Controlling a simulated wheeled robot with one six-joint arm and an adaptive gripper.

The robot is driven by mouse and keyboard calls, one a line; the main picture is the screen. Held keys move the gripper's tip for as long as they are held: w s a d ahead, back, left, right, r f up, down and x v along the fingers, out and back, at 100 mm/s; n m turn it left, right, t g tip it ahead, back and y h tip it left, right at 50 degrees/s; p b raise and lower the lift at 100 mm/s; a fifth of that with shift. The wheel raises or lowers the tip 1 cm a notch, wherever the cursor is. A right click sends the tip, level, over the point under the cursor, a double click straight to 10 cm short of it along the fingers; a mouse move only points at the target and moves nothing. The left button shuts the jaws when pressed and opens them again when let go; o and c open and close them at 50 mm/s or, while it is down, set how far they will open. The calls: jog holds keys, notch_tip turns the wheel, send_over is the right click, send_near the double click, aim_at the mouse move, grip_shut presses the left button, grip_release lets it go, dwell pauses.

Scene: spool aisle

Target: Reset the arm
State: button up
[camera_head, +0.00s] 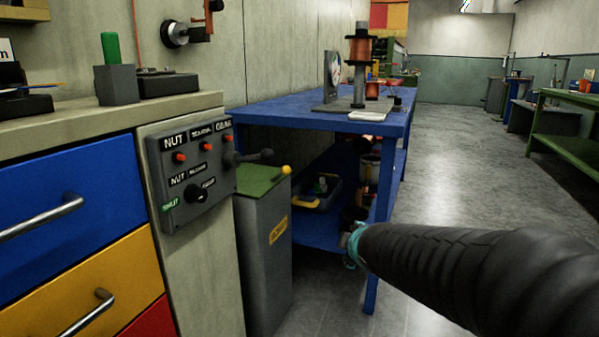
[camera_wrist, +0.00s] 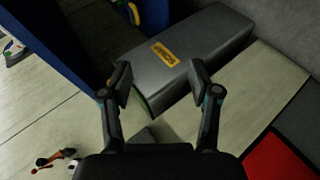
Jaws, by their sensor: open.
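My arm (camera_head: 440,265) reaches in from the right edge of the head view as a thick black sleeve with a teal ring near its far end. My gripper (camera_wrist: 160,85) shows in the wrist view with its two dark fingers spread apart and nothing between them. Beyond the fingers is a grey bin (camera_wrist: 190,60) with a yellow label; the same grey bin (camera_head: 263,260) stands in the head view beside the control panel. I cannot tell how far the fingers are from it. The gripper's fingers are not visible in the head view.
A control panel (camera_head: 190,170) with red buttons and a lever is on the drawer cabinet (camera_head: 65,235) at left. A blue bench (camera_head: 290,118) holds a copper spool stand (camera_head: 360,60). Grey floor (camera_head: 450,140) is clear to the right. A green bench (camera_head: 565,140) stands at far right.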

jog(key=s+d+f+m+g+h+p, duration=0.1)
jog(key=s+d+m+g+p, duration=0.15)
jog(key=s+m, duration=0.5)
jog(key=s+d+f+m+g+h+p, duration=0.1)
jog(key=s+d+m+g, duration=0.3)
jog(key=s, duration=0.7)
jog(key=s+a+r+m+y+p, duration=0.1)
jog(key=s+r+p, duration=0.4)
jog(key=s, duration=0.5)
notch_tip(320, 180, up, 2)
jog(key=shift+a+r+m+t+y, duration=0.1)
jog(key=shift+a+m+t+y, duration=0.25)
jog(key=shift+a+m, duration=0.65)
jog(key=shift+d+m, duration=0.2)
jog(key=shift+m, duration=0.05)
